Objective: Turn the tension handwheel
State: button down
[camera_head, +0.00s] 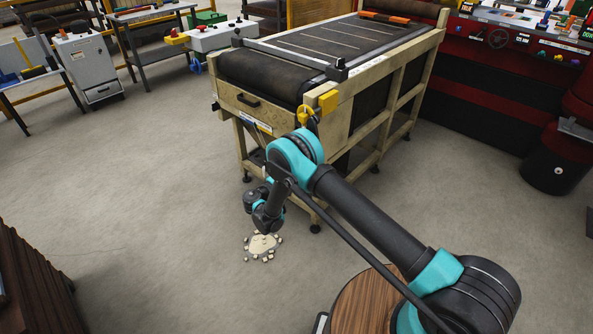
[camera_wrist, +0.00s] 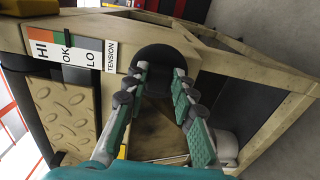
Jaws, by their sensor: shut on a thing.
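The tension handwheel, a dark round black disc (camera_wrist: 160,58), shows in the wrist view beside a gauge plate (camera_wrist: 65,48) marked HI, OK, LO and TENSION. My gripper (camera_wrist: 160,76) is shut on the lower part of the disc, one finger on each side. The disc's far side and its mounting are hidden. In the head view my arm reaches down by the near end of the wooden-framed conveyor (camera_head: 365,85); my gripper's fingers and the black disc cannot be made out there.
A tan treaded plate (camera_wrist: 70,110) and wooden frame beams (camera_wrist: 285,120) are close around my gripper. Pale crumbs (camera_head: 262,246) lie on the floor below my arm. Open floor lies to the left.

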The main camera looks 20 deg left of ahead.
jog(key=c, duration=1.2)
grip_release()
jog(key=v, duration=1.2)
